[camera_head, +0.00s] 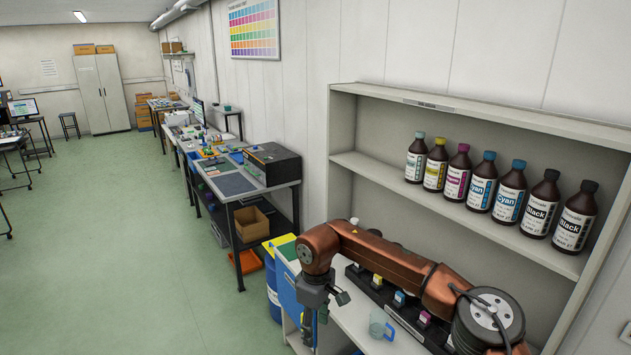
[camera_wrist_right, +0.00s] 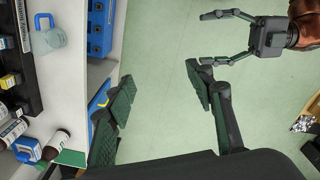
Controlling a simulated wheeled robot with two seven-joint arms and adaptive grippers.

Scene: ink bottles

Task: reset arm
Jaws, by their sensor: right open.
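My right gripper (camera_head: 325,308) hangs in front of the shelf's left end, with its arm reaching across from the lower right. The right wrist view shows its two dark fingers (camera_wrist_right: 162,100) spread apart with nothing between them, over the green floor and the counter edge. My left gripper (camera_wrist_right: 212,38) shows at the top of the right wrist view, its fingers apart and empty. It is not in the head view. A row of brown ink bottles stands upright on the shelf: white-teal (camera_head: 417,158), yellow (camera_head: 435,164), magenta (camera_head: 457,172), cyan (camera_head: 482,182) and black (camera_head: 541,205) ones.
A dark rack of small ink containers (camera_head: 376,283) is partly behind the arm. A cluttered workbench (camera_head: 235,185) stands farther back.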

